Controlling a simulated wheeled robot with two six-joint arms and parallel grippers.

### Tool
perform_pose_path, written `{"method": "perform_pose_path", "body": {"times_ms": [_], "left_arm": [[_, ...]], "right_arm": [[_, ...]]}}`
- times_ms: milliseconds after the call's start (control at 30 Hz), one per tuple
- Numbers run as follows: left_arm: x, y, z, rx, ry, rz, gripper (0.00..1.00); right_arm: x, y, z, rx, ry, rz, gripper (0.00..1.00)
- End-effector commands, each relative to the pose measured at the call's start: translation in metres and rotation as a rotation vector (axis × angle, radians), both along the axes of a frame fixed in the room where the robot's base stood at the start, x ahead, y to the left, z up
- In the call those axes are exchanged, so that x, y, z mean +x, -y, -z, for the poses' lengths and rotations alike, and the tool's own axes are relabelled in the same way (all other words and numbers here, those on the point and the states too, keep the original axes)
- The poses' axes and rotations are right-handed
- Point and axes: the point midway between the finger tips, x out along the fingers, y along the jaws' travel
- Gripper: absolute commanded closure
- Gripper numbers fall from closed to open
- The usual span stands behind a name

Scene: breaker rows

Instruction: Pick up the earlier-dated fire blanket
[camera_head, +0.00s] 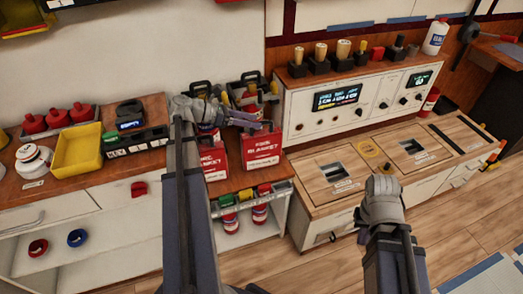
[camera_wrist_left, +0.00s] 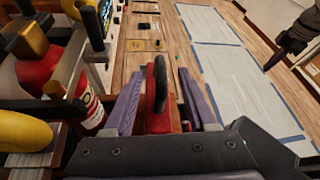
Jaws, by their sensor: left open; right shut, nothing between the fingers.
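Two red fire blanket packs with white lettering stand side by side on the wooden counter. The left fire blanket (camera_head: 213,162) is partly covered by my left arm; the right fire blanket (camera_head: 262,149) shows its front. Their dates are too small to read. My left gripper (camera_head: 250,122) is open above their tops. In the left wrist view a red body with an upright black handle (camera_wrist_left: 158,95) shows between the spread fingers of the left gripper (camera_wrist_left: 158,100); I cannot tell which pack it is. My right gripper (camera_head: 383,190) is shut and empty, over the wooden cabinet's front.
A yellow bin (camera_head: 77,150) and a white round container (camera_head: 33,161) stand on the left counter. A red extinguisher (camera_wrist_left: 50,75) is close to my left gripper in the wrist view. A white control panel (camera_head: 350,98) stands behind the wooden cabinet top (camera_head: 450,135).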

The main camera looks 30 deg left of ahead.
Motion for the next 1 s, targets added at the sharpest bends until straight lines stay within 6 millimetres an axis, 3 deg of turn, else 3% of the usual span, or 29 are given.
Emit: {"method": "perform_pose_path", "body": {"times_ms": [300,533,1000], "left_arm": [[0.026,0.03,0.018,0.0,0.0,0.002,0.43],[0.027,0.032,0.017,0.0,0.0,0.0,0.43],[0.027,0.032,0.017,0.0,0.0,0.001,0.95]], "right_arm": [[0.0,0.0,0.018,0.0,0.0,0.0,1.0],[0.0,0.0,0.017,0.0,0.0,0.0,1.0],[0.0,0.0,0.017,0.0,0.0,0.0,1.0]]}}
